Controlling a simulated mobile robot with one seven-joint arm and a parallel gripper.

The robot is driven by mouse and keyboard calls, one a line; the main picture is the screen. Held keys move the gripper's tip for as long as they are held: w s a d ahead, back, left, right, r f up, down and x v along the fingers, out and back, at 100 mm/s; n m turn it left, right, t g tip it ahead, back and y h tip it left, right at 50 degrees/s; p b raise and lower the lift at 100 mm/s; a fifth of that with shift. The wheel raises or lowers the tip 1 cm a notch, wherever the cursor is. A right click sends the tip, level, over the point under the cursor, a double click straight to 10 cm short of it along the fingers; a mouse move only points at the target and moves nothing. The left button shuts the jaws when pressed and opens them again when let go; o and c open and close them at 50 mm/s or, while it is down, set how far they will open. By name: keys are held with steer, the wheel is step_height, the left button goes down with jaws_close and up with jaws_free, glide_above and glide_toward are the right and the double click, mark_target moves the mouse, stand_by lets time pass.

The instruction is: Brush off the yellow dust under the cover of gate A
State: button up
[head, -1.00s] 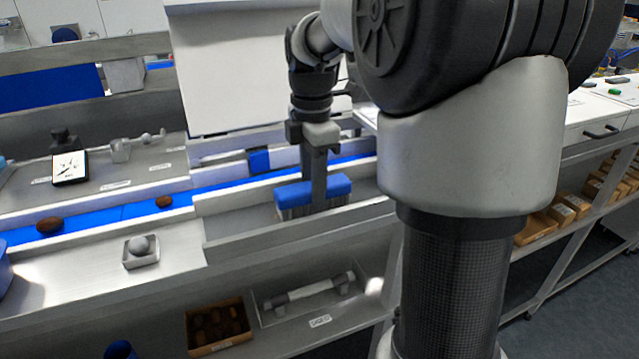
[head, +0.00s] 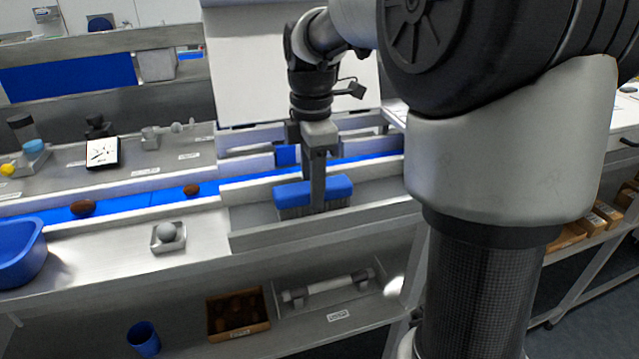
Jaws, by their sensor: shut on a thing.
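My gripper (head: 318,148) is shut on a brush with a blue back (head: 335,187) and grey bristles. The brush hangs level at a grey metal trough (head: 243,222) at the front of the bench; I cannot tell whether the bristles touch its floor. A large white panel (head: 262,60) stands raised behind the arm and may be the cover. A small blue block (head: 287,155) by the belt may be part of a gate; no letter A is readable. I see no yellow dust; the brush and trough wall hide part of the floor.
A blue belt (head: 140,203) carries brown dates (head: 83,208). A small dish (head: 158,246) with a grey ball, a blue tub (head: 20,262) and a black-framed card (head: 103,152) stand to the left. A lower shelf holds a box of dates (head: 222,333) and a blue cup (head: 143,338).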

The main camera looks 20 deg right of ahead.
mark_target(329, 182)
steer(key=shift+a+r, duration=0.1)
steer(key=shift+a, duration=1)
steer(key=shift+d, duration=1.5)
steer(key=shift+d+p, duration=0.85)
steer(key=shift+d, duration=3.15)
steer(key=shift+a+p, duration=0.35)
steer(key=shift+a, duration=5.15)
